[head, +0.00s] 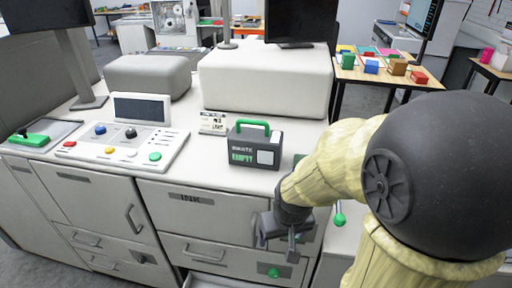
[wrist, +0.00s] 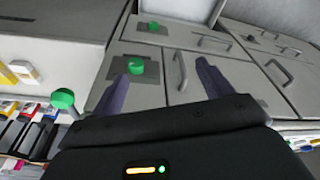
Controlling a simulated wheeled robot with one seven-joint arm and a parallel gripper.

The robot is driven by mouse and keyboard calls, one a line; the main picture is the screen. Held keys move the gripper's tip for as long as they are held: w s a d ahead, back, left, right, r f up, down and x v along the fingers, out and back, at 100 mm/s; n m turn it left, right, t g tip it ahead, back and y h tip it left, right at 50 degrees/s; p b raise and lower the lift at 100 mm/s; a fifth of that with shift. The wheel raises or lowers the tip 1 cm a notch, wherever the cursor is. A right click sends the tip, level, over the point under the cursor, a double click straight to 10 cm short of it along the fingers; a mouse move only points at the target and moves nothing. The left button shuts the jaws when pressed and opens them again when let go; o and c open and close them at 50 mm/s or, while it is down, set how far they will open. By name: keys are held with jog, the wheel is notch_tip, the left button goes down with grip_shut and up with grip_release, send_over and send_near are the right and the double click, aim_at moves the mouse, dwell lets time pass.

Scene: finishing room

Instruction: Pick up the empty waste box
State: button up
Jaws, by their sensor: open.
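The waste box (head: 256,150) is a dark grey box with a green handle on top. It stands upright on the light counter top, and its front shows green lettering that reads "EMPTY" and a pale label. My gripper (head: 284,238) is in front of the cabinet, below the counter edge and lower right of the box, apart from it. In the wrist view my gripper (wrist: 164,82) is open with nothing between its two fingers, facing cabinet fronts. I cannot make out the waste box in the wrist view.
A large pale block (head: 265,82) rises behind. A green-knobbed lever (head: 340,219) sticks out right of my gripper. A lower drawer (head: 205,281) is partly open.

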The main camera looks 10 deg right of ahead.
jog(key=o, duration=0.3)
jog(key=w+r+n+p, duration=0.2)
jog(key=w+r, duration=0.2)
jog(key=w, duration=0.2)
jog(key=w+r+n+p, duration=0.2)
jog(key=w+r, duration=0.3)
jog(key=w, duration=0.1)
jog(key=w+r+n+g+p, duration=0.1)
jog(key=w+r+n+p, duration=0.1)
jog(key=w+r, duration=0.3)
jog(key=shift+w+a+r, duration=0.1)
jog(key=shift+w+a, duration=0.1)
jog(key=shift+w, duration=0.25)
jog(key=shift+w+a+r, duration=0.1)
jog(key=shift+w+a, duration=0.05)
jog(key=shift+w, duration=0.3)
jog(key=shift+o, duration=0.2)
notch_tip(320, 180, up, 13)
jog(key=n+g+p, duration=0.2)
jog(key=n+p, duration=0.4)
send_over(254, 123)
jog(key=shift+a+n, duration=0.15)
jog(key=shift+n, duration=0.25)
notch_tip(254, 123, down, 12)
jog(key=shift+f+p, duration=0.1)
jog(key=shift+p, duration=0.6)
